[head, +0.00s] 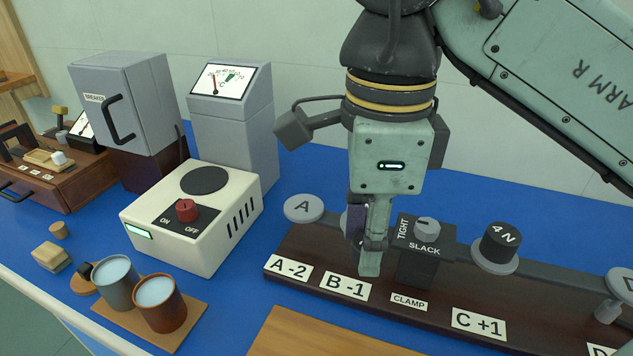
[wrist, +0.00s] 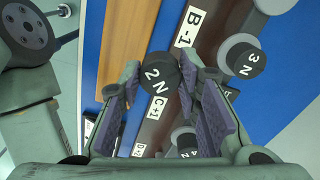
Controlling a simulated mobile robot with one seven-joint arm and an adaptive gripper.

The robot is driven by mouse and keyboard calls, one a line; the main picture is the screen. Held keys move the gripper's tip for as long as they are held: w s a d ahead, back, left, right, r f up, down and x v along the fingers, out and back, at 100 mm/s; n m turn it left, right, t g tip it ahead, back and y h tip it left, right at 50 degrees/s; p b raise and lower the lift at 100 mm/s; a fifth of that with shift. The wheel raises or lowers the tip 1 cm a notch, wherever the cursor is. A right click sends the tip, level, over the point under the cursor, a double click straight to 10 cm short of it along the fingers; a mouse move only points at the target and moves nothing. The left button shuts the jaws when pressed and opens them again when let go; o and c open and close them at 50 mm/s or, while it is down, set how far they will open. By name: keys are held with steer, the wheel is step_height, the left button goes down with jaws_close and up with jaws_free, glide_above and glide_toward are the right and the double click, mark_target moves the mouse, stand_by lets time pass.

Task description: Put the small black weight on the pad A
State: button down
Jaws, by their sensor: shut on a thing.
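Pad A (head: 303,207) is a light grey round disc marked A at the left end of the beam in the head view, with nothing on it. My gripper (head: 371,262) points down left of the clamp and to the right of pad A, near the B -1 label. In the wrist view my gripper (wrist: 160,78) is shut on the small black weight marked 2 N (wrist: 159,72), which sits between the purple finger pads.
A black 4 N weight (head: 500,242) sits on the pad by C +1. A 3 N weight (wrist: 241,58) shows in the wrist view. The clamp (head: 418,262) stands right of my gripper. A white switch box (head: 190,240) and two cups (head: 163,305) are at left.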

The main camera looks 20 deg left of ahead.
steer(key=shift+w+a+r, duration=0.1)
steer(key=shift+w+a, duration=0.2)
steer(key=p, duration=0.3)
glide_above(303, 206)
steer(key=shift+s+d+f, duration=0.15)
steer(key=shift+f, duration=0.45)
step_height(303, 206, down, 3)
steer(key=shift+f+p, duration=0.2)
steer(key=shift+p, duration=0.5)
steer(key=shift+f+b, duration=0.35)
steer(key=shift+f, duration=0.1)
steer(key=c, duration=1.2)
jaws_free()
steer(key=shift+r, duration=0.1)
step_height(303, 206, up, 12)
steer(key=shift+r, duration=0.2)
